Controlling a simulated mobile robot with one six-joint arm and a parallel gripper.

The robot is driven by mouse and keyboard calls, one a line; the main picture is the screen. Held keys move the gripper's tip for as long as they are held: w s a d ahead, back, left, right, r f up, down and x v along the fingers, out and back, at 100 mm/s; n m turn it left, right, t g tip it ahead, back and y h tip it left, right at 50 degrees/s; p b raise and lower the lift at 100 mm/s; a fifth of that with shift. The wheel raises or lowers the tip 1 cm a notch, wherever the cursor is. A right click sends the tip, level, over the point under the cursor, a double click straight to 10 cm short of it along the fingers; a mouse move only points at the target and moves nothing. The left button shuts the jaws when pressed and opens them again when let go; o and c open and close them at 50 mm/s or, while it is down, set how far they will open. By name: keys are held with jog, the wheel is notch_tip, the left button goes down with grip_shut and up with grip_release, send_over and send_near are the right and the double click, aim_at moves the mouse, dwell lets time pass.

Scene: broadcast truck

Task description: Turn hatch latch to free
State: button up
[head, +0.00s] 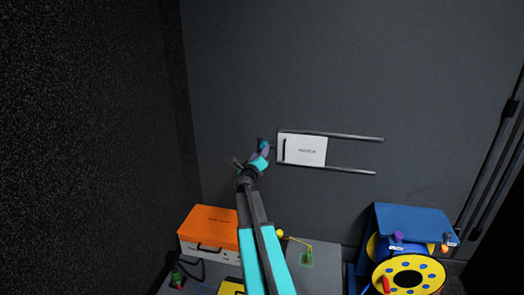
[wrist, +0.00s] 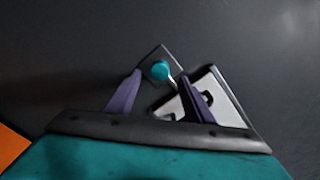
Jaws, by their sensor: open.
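The hatch latch (wrist: 159,70) shows in the wrist view as a round teal knob on a dark square plate, with a thin light bar running from it toward the lower right. In the head view the latch plate (head: 262,142) sits on the dark wall just left of the white hatch panel (head: 311,151); my gripper partly covers it. My gripper (wrist: 160,76) is open, with its two purple fingers on either side of the knob. Whether they touch it I cannot tell. In the head view my gripper (head: 265,152) is right at the latch.
Two dark rails (head: 350,136) run above and below the hatch panel. An orange-lidded case (head: 209,226) stands below left. A yellow and blue cable reel (head: 408,276) stands at lower right. A dark textured wall (head: 90,140) is close on the left.

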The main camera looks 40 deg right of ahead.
aim_at(262, 148)
jog(key=shift+x, duration=2.45)
jog(key=c, duration=1)
